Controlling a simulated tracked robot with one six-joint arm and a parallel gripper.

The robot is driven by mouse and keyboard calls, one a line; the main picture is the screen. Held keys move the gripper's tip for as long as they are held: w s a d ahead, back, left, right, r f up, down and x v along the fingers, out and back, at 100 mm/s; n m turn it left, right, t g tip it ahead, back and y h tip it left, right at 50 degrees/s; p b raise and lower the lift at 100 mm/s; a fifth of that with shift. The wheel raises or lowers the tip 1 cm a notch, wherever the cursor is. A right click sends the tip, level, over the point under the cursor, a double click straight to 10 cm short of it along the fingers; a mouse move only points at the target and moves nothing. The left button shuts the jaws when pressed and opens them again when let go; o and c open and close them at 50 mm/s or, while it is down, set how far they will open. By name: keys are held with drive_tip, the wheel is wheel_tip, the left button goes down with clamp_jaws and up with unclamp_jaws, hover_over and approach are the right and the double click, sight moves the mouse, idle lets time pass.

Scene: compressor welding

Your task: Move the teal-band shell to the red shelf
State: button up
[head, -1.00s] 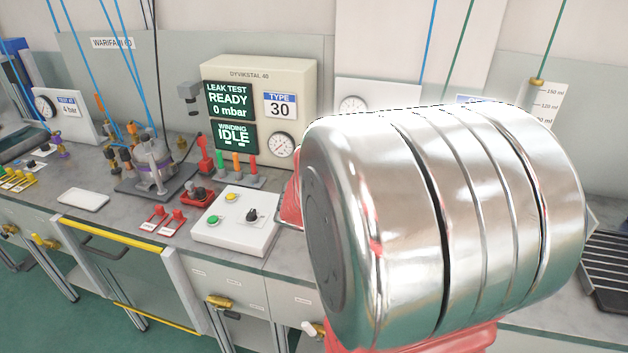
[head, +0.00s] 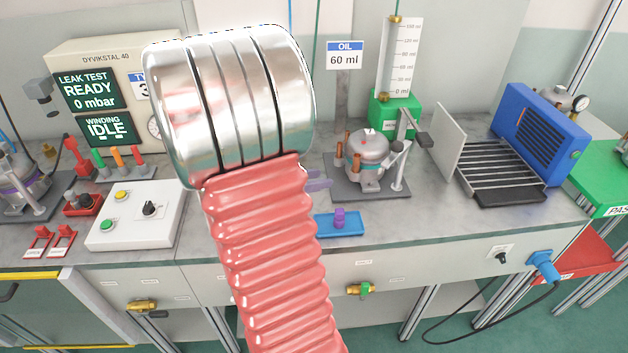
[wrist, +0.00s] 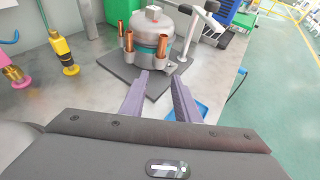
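The shell with a teal band (wrist: 151,42) stands upright on a dark plate with copper tubes around it, ahead of my fingertips in the wrist view. In the head view the same shell (head: 369,146) stands on the bench right of my arm; its band is hard to make out there. My gripper (wrist: 160,78) is open and empty, its two purple fingers apart and short of the shell. In the head view the fingers (head: 318,180) show partly from behind my arm. The red shelf (head: 580,258) is low at the far right, below a green surface.
A toggle clamp (head: 404,165) stands at the right of the shell. A green-based oil cylinder (head: 396,75) is behind it. A blue tray (head: 345,226) lies in front. A rack (head: 505,170), white panel (head: 448,140) and blue fan unit (head: 540,135) are further right.

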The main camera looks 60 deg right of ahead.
sight(351, 174)
drive_tip(key=x, duration=1.3)
drive_tip(key=shift+f, duration=0.15)
clamp_jaws()
drive_tip(key=shift+c, duration=0.9)
unclamp_jaws()
clamp_jaws()
drive_tip(key=shift+w, duration=0.1)
